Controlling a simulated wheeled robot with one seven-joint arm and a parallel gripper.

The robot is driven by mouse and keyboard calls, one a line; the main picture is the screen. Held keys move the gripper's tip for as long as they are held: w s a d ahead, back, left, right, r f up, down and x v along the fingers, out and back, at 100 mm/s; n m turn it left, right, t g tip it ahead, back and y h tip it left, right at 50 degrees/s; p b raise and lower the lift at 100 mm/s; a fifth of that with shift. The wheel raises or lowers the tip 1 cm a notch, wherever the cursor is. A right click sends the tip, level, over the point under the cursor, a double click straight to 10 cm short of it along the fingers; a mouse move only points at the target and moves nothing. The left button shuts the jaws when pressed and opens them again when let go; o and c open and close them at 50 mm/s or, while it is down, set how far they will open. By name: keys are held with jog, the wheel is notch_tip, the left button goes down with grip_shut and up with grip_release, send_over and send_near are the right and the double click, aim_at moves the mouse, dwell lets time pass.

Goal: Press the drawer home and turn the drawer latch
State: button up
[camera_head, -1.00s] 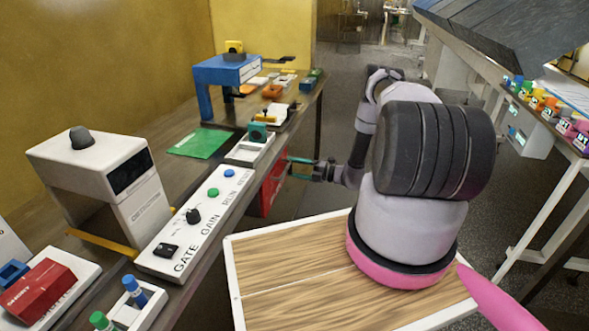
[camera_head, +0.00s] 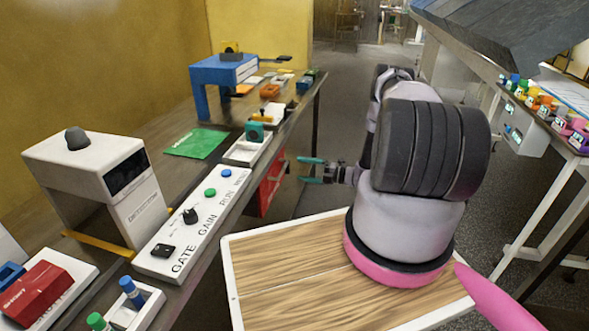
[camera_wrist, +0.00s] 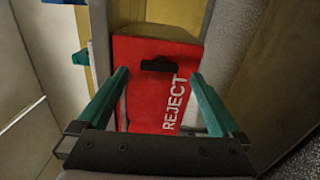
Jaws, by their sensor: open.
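The red drawer (camera_head: 268,188) is under the bench edge in the head view. In the wrist view its red front (camera_wrist: 145,95) carries white REJECT lettering and a small black piece (camera_wrist: 157,64) near the top; I cannot tell whether that is the handle or the latch. My gripper (camera_head: 305,170) is open and empty, its teal fingers pointing at the drawer from a short distance. In the wrist view my gripper (camera_wrist: 159,76) frames the red front between its fingers. How far the drawer stands out is not clear.
The bench above holds a white control panel (camera_head: 195,225) with knobs and buttons, a white machine (camera_head: 95,180) and a blue stand (camera_head: 225,70). Another table (camera_head: 555,125) stands at the right. The floor between them is open.

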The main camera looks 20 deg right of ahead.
jog(key=v, duration=0.5)
jog(key=shift+s+d, duration=0.2)
jog(key=shift+d, duration=0.1)
jog(key=s+a+r+n+g+h, duration=0.1)
jog(key=a+r+n+g, duration=0.2)
jog(key=r+n, duration=0.65)
jog(key=s+a+r+n+g+h, duration=0.1)
jog(key=a+r+n+g+h, duration=0.2)
jog(key=r, duration=1.2)
jog(key=s+a+r+n+g, duration=0.1)
jog(key=a+r+n+g, duration=0.25)
jog(key=r+n, duration=0.65)
jog(key=s+a+r+n+t+h, duration=0.2)
jog(key=s+r+n+t+h, duration=0.1)
jog(key=s+r+n, duration=0.5)
jog(key=s+a+r+n+t+h, duration=0.1)
jog(key=s+r+n+t+h, duration=0.2)
jog(key=s+r, duration=1)
jog(key=s+n+h, duration=0.3)
jog(key=s+n, duration=0.1)
jog(key=s, duration=0.1)
jog(key=shift+s+a+r+n+t, duration=0.25)
jog(key=shift+a+r+n+t, duration=0.1)
jog(key=shift+a, duration=0.05)
